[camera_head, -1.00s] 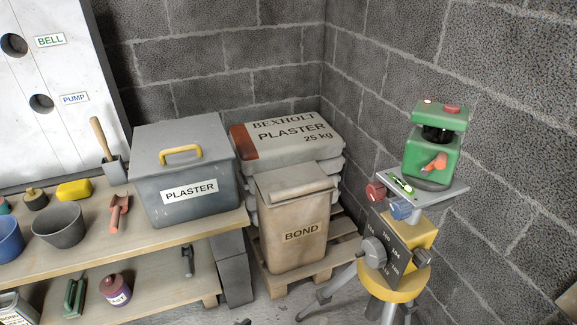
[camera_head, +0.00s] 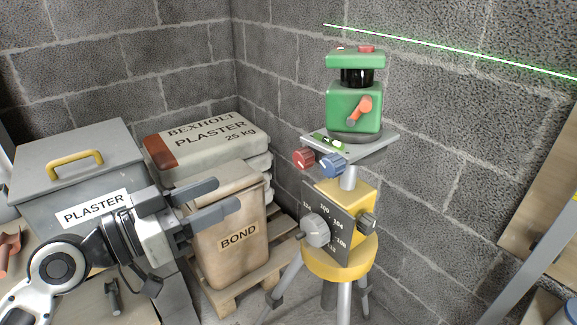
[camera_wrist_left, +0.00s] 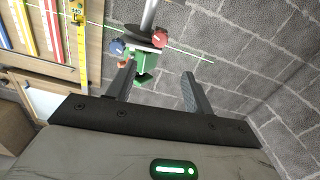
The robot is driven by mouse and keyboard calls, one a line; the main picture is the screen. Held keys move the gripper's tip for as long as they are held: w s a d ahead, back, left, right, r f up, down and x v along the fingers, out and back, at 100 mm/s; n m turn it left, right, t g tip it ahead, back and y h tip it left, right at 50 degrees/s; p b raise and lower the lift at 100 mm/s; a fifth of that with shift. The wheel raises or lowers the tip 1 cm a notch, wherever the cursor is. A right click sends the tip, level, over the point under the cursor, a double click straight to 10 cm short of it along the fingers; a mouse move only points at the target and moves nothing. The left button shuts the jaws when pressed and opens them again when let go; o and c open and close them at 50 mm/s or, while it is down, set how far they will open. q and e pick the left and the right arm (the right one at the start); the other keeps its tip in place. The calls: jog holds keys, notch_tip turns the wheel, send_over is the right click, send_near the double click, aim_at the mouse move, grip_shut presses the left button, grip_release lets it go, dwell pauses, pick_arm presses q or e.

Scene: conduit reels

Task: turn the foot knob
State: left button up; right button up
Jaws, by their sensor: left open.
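A green laser level (camera_head: 354,105) with an orange lever (camera_head: 361,110) stands on a grey plate (camera_head: 375,146) atop a tripod. A red knob (camera_head: 303,157) and a blue knob (camera_head: 331,163) sit under the plate's front edge. Below, a yellow box with a dark number scale carries a grey knob (camera_head: 316,230) and a smaller dark knob (camera_head: 367,222). I cannot tell which is the foot knob. My left gripper (camera_head: 227,193) is open and empty, left of the tripod and apart from it. The left wrist view shows the red knob (camera_wrist_left: 160,38) and blue knob (camera_wrist_left: 117,47) beyond the fingers. My right gripper is out of view.
A tan BOND bag (camera_head: 233,256) and stacked plaster sacks (camera_head: 205,143) stand on a pallet behind my left gripper. A grey PLASTER box (camera_head: 75,167) is at the left. Block walls stand close behind the tripod. A wooden board (camera_head: 545,215) is at the right.

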pick_arm(q)
jog(key=p, duration=0.1)
send_near(298, 160)
jog(key=p+x, duration=0.1)
jog(key=x, duration=0.6)
jog(key=shift+w+d, duration=0.25)
jog(key=shift+d, duration=0.2)
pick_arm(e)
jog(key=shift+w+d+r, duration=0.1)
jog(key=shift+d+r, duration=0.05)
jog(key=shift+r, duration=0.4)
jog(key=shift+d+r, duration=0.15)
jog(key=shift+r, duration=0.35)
pick_arm(q)
jog(key=c, duration=1)
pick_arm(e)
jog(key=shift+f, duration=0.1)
